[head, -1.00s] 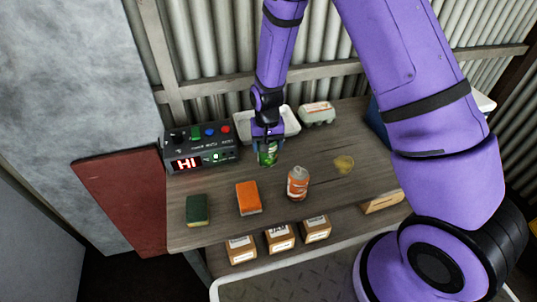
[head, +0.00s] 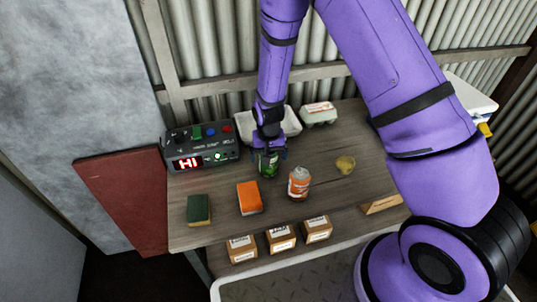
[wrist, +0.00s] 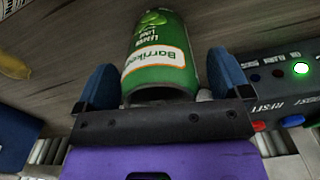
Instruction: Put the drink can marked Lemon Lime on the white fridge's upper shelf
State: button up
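A green can (head: 268,165) with a lime picture and "Lime" in its print stands out on the wooden bench in the head view. It fills the middle of the wrist view (wrist: 157,50), its label upside down. My gripper (head: 270,155) is over it from above, with the blue fingers (wrist: 165,80) on either side of the can. The fingers look open: a gap shows between the can and the right finger, while the left finger is close to or touching it. I cannot clearly identify the white fridge or its shelf in these views.
An orange can (head: 299,184), orange block (head: 249,198), green sponge (head: 198,210) and yellow lump (head: 345,165) are nearby. A control box (head: 200,148), white tray (head: 291,122) and egg carton (head: 319,114) stand behind. Small boxes (head: 281,239) sit below the bench front.

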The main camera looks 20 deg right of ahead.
notch_tip(320, 180, up, 12)
jog(key=shift+r, duration=0.25)
jog(key=s+d+r+t, duration=0.1)
jog(key=s+d+r, duration=0.15)
jog(key=r, duration=0.45)
jog(key=s+d+r+t, duration=0.1)
jog(key=s+d+r, duration=0.15)
jog(key=r, duration=0.55)
jog(key=s+d+r, duration=0.2)
jog(key=s+r, duration=0.2)
jog(key=r, duration=0.3)
jog(key=s+d+r+n+t, duration=0.1)
jog(key=s+d+r, duration=0.2)
jog(key=s, duration=0.6)
jog(key=s+d+r+t, duration=0.2)
jog(key=s+d+r, duration=0.1)
jog(key=s+r, duration=0.4)
jog(key=shift+s+r+n, duration=0.15)
jog(key=shift+s+n, duration=0.25)
jog(key=shift+s, duration=0.75)
jog(key=shift+o, duration=0.4)
jog(key=shift+s+d, duration=0.1)
jog(key=shift+s, duration=0.25)
jog(key=shift+w, duration=0.1)
